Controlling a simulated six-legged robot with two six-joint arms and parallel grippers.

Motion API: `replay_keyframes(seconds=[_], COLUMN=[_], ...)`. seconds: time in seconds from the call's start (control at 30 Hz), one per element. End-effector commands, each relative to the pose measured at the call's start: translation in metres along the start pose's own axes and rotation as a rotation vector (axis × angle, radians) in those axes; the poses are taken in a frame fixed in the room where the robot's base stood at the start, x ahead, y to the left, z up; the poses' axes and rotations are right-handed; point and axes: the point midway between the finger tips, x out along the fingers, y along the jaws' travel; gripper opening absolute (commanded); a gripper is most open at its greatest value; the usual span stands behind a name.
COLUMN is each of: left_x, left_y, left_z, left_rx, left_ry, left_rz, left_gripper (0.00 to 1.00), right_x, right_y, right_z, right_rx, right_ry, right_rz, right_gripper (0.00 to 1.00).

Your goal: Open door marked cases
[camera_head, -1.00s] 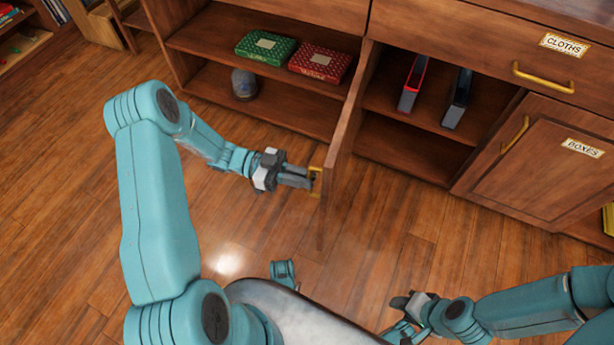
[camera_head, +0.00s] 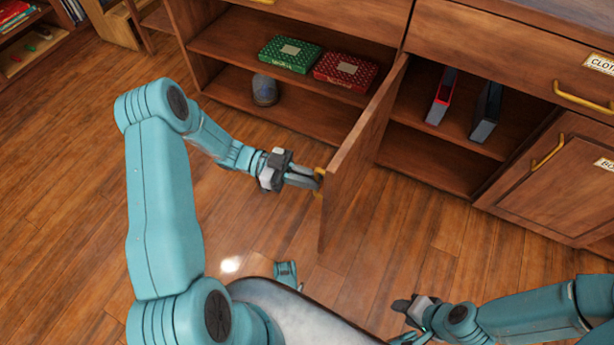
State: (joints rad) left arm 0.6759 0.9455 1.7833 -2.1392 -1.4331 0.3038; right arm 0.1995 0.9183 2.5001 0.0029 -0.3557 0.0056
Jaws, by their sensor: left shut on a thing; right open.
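A wooden cabinet door (camera_head: 356,172) stands swung open, out from the bookcase and seen at a slant. Its label is not visible from here. My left gripper (camera_head: 312,181) is shut on the door's yellow handle (camera_head: 320,172) at the door's outer edge. The opened compartment (camera_head: 435,162) behind the door shows a shelf with two upright cases, one red and black (camera_head: 440,97) and one dark grey (camera_head: 486,112). My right gripper (camera_head: 405,307) is open and empty, low in front of my body, away from the door.
To the right is a shut door with a partly cut-off label (camera_head: 604,164), below a drawer (camera_head: 520,60) marked cloths. Left of the open door, open shelves hold a green box (camera_head: 291,54), a red box (camera_head: 345,71) and a grey jar (camera_head: 265,90). The floor (camera_head: 90,200) is clear.

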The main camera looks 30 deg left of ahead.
Motion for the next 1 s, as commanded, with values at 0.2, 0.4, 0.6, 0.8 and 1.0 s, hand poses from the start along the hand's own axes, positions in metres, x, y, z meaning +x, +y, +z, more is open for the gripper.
replay_keyframes(seconds=[0.2,0.4,0.6,0.8,1.0], left_x=[0.0004,0.0003,-0.0008,-0.0018,-0.0045], left_y=[-0.0094,-0.0095,-0.0088,-0.0075,-0.0072], left_z=[-0.0023,-0.0023,-0.0022,-0.0017,-0.0019], left_rx=[0.012,0.012,0.01,0.006,0.005], left_ry=[-0.006,-0.006,-0.003,0.0,0.001], left_rz=[-0.027,-0.027,-0.027,-0.024,-0.023], left_gripper=[0.0,0.0,0.37,0.37,0.37], right_x=[-0.0003,-0.0002,-0.0002,-0.0001,-0.0008], right_y=[-0.0001,-0.0001,-0.0001,0.0,-0.0003], right_z=[0.0,0.0,0.0,0.0001,0.0001], right_rx=[0.0,0.0,0.0,0.0,0.0], right_ry=[0.0,0.0,0.0,0.0,0.0], right_rz=[0.0,0.0,0.0,0.0,0.0], right_gripper=[0.43,0.43,0.43,0.43,0.43])
